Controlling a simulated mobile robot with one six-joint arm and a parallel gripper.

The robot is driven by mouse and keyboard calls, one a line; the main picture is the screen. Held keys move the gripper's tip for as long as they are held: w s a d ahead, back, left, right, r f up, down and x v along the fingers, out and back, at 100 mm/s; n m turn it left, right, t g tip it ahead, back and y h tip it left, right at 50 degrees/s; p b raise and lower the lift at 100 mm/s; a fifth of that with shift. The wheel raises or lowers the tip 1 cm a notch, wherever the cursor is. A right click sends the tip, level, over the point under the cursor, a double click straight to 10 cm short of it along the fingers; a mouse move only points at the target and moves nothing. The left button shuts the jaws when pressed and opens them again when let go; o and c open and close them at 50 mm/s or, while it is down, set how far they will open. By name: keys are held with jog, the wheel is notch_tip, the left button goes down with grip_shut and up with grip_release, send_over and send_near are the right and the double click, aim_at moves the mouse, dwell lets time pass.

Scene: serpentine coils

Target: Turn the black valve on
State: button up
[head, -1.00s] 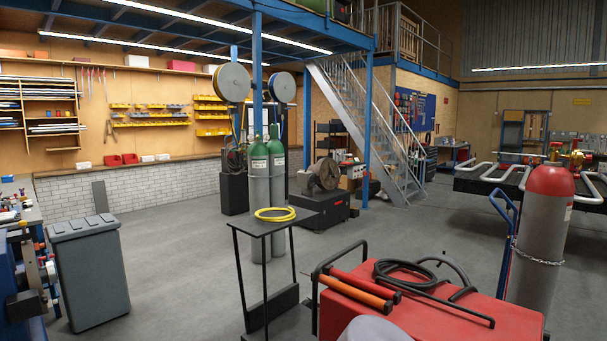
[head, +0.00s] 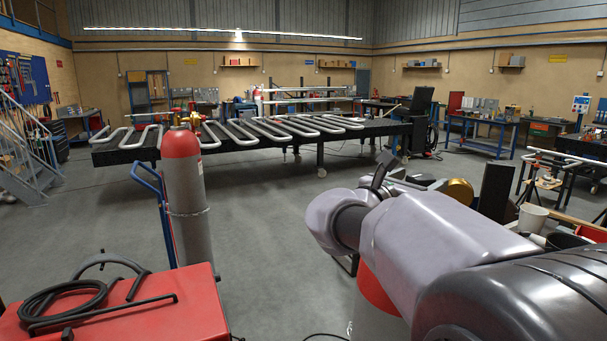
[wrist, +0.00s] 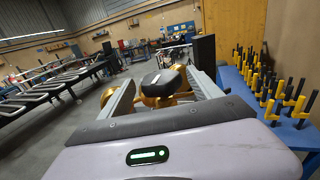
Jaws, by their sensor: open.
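In the wrist view my gripper (wrist: 160,76) has its two grey fingers spread apart. A black rounded piece (wrist: 163,83) with gold-coloured metal under it shows between them; I cannot tell whether it is the black valve or part of the gripper, nor whether anything touches it. In the head view my arm reaches in from the right and hides most of the gripper's surroundings. A grey gas cylinder with a red shoulder (head: 372,292) stands partly hidden under my arm; its top is out of sight. No black valve can be clearly made out in the head view.
Another red-topped cylinder (head: 187,205) stands left on a blue trolley. A red machine (head: 150,312) with a black cable is at the front left. A long black table (head: 112,152) bears serpentine coils. A blue rack of yellow-black clamps (wrist: 270,95) stands right of the gripper.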

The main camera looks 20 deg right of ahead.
jog(key=shift+x, duration=1.05)
jog(key=c, duration=1.4)
